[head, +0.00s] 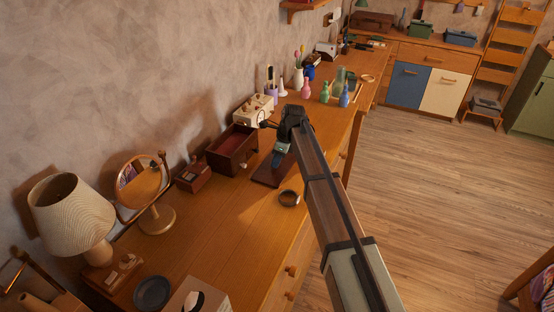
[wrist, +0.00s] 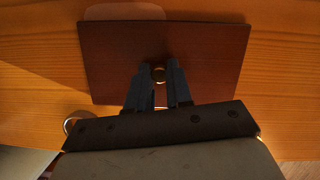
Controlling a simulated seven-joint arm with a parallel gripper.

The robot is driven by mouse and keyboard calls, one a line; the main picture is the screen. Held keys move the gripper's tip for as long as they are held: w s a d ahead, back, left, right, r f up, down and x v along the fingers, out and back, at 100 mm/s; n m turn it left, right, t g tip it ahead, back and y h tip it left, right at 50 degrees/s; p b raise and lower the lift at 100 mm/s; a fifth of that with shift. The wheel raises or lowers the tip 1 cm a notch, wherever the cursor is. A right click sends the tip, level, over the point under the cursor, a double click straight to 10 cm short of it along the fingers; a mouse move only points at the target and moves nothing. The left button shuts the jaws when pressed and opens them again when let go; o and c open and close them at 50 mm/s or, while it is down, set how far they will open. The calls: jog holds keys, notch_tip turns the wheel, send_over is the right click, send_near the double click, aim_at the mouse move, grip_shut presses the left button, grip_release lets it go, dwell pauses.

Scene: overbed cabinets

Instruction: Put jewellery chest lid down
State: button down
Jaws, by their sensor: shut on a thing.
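The jewellery chest (head: 232,150) is a dark red-brown box, open at the top, near the wall in the head view. A flat dark brown lid (head: 268,172) is apart from it, to its right and nearer the front edge of the wooden top. In the wrist view the lid (wrist: 205,50) is a rectangular panel with a small round brass knob (wrist: 158,74). My gripper (wrist: 159,82) is shut on this knob from above. The lid looks level and at or close to the surface; I cannot tell whether it touches.
A dark ring-shaped item (head: 289,198) lies just in front of the lid. A small brown box (head: 193,177), a round mirror (head: 140,185) and a lamp (head: 72,210) stand to the left. A cream box (head: 254,110) and several bottles stand beyond.

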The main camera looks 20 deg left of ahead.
aim_at(286, 167)
jog(key=shift+f, duration=0.1)
jog(key=c, duration=1)
grip_release()
jog(key=v, duration=1.2)
